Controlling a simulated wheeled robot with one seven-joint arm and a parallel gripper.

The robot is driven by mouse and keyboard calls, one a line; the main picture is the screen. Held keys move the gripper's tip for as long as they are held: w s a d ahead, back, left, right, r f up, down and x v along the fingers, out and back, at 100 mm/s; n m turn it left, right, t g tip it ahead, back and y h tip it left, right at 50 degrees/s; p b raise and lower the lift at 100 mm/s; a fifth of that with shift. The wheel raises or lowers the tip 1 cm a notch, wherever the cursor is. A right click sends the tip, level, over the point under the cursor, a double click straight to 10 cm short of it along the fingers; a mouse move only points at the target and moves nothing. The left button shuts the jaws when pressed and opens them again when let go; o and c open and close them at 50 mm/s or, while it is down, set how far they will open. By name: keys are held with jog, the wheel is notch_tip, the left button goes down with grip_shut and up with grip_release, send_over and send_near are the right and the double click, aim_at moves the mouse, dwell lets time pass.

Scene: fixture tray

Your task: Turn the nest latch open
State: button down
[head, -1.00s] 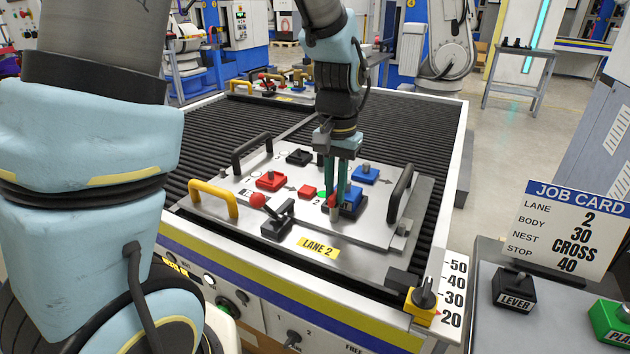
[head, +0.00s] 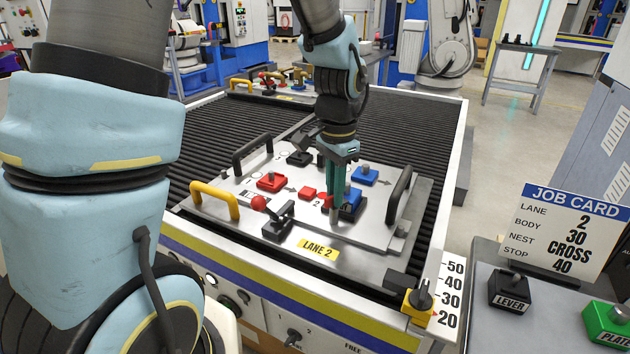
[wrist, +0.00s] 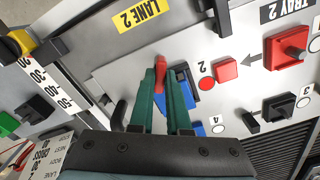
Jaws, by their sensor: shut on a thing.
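The red nest latch (wrist: 160,68) shows in the wrist view as a slim lever between my two green fingers. My gripper (wrist: 164,88) is shut on it, and its fingers hide part of the lever. A dark block with blue parts (wrist: 185,104) lies beside and under the fingers. In the head view my gripper (head: 337,212) points down at the front right of the tray plate (head: 375,226); the latch is mostly hidden by the fingers there. A round red indicator (wrist: 207,83) sits by the number 2.
A red block (head: 271,181) and a blue block (head: 364,176) stand on the plate. A red-knobbed lever (head: 275,222) stands at the front, a yellow handle (head: 214,199) at the left and a black handle (head: 399,194) at the right. A job card (head: 570,230) stands far right.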

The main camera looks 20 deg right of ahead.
jog(key=shift+r+m+p, duration=0.15)
jog(key=shift+m+p, duration=0.5)
jog(key=shift+m, duration=0.25)
jog(key=shift+m+p, duration=1)
jog(key=shift+m, duration=0.9)
jog(key=shift+m+p, duration=0.9)
jog(key=shift+m, duration=0.2)
jog(key=shift+m+p, duration=1.2)
jog(key=shift+m, duration=0.6)
jog(key=c, duration=0.9)
grip_release()
jog(key=shift+m, duration=0.3)
